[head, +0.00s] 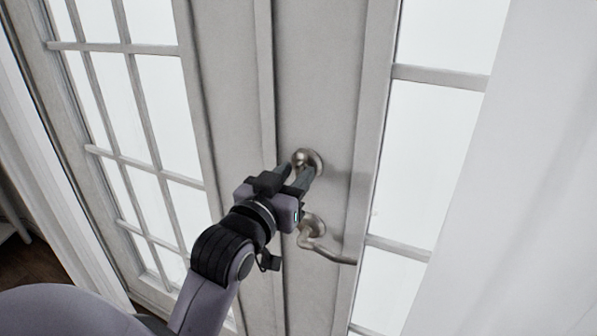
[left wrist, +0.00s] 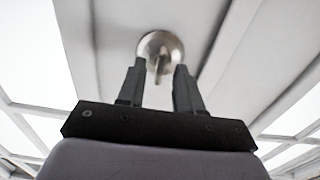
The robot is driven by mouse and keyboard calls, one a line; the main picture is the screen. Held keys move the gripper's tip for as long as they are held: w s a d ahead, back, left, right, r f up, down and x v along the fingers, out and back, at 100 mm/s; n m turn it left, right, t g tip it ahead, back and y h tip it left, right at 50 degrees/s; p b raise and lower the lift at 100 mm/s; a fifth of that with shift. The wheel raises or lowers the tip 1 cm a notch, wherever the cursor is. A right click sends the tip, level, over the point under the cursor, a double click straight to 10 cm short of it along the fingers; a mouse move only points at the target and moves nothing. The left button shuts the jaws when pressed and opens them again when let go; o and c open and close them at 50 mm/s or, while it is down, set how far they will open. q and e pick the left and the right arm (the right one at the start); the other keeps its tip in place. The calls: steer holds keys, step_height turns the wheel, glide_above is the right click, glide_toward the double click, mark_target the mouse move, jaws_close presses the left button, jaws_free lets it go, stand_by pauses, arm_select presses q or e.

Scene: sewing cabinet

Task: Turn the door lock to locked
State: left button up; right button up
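The door lock (head: 308,160) is a round metal fitting with a small thumb-turn, mounted on the door (head: 318,90) above the lever handle. In the left wrist view the lock (left wrist: 161,42) shows beyond my fingers, its turn piece roughly upright in the picture. My left gripper (head: 297,176) is at the lock with its fingers pointed at it. In the left wrist view the left gripper's fingers (left wrist: 160,82) are apart, with the turn piece between or just beyond their tips. I cannot tell whether they touch it. My right gripper is not in view.
The lever handle (head: 318,238) sticks out just below the lock, close to my left gripper. Glass panes (head: 435,150) flank the door's middle. A white curtain (head: 510,220) hangs at the right.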

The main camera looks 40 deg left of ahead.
mark_target(297, 173)
arm_select(q)
steer(key=s, duration=0.3)
steer(key=shift+d+r, duration=0.1)
steer(key=shift+d, duration=0.15)
steer(key=shift+s+d+p, duration=0.15)
steer(key=shift+s+p, duration=0.5)
steer(key=shift+p, duration=0.3)
steer(key=shift+s, duration=0.25)
steer(key=shift+f, duration=0.2)
